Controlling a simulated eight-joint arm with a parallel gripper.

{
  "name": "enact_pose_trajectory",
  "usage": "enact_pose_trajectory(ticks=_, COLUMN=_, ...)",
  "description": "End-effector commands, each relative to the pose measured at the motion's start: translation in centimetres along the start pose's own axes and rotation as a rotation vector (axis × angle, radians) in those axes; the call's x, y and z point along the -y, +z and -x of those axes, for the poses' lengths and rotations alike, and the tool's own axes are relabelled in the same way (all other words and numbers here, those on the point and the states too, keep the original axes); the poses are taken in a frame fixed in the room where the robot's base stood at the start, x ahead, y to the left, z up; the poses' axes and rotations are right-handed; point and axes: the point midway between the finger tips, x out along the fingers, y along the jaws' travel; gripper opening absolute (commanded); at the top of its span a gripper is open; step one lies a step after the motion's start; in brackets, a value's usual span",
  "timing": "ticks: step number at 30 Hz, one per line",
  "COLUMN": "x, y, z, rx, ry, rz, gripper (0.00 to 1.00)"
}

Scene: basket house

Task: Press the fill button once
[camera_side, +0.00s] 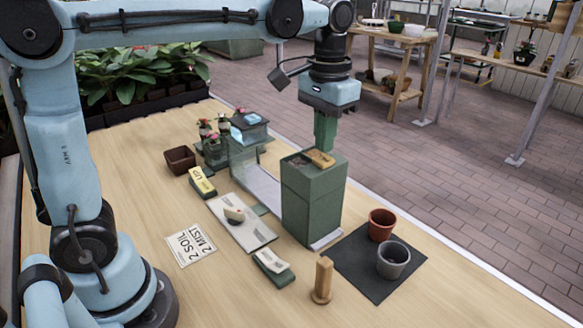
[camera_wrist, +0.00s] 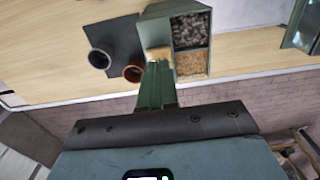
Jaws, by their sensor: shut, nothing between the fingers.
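My gripper (camera_side: 325,146) is shut and empty, its green fingers pointing down at the top of a tall green box (camera_side: 312,205). In the wrist view the fingertips (camera_wrist: 158,66) lie by a pale tan piece (camera_wrist: 158,54) at the box's edge. I cannot tell whether they touch it. A tan piece (camera_side: 320,158) also shows on the box top in the side view. The box (camera_wrist: 163,10) has one compartment of dark grains (camera_wrist: 190,28) and one of tan grains (camera_wrist: 191,63). No button is clearly labelled as fill in these views.
A terracotta pot (camera_side: 382,224) and a grey pot (camera_side: 393,260) stand on a dark mat (camera_side: 358,267). A wooden peg (camera_side: 323,280), a "2 SOIL 2 MIST" card (camera_side: 190,246), a grey plate (camera_side: 238,224) and a clear-walled device (camera_side: 245,155) share the table.

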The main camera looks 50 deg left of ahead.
Motion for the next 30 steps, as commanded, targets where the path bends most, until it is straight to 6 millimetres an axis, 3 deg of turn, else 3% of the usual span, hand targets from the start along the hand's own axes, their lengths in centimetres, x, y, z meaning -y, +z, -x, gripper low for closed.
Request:
enact_pose_trajectory(ticks=21, x=0.0, y=0.0, z=5.7, rx=0.000, ry=0.000, rz=0.000, gripper=0.00)
enact_pose_trajectory(ticks=30, x=0.0, y=0.0, z=6.0, rx=0.000, ry=0.000, rz=0.000, gripper=0.00)
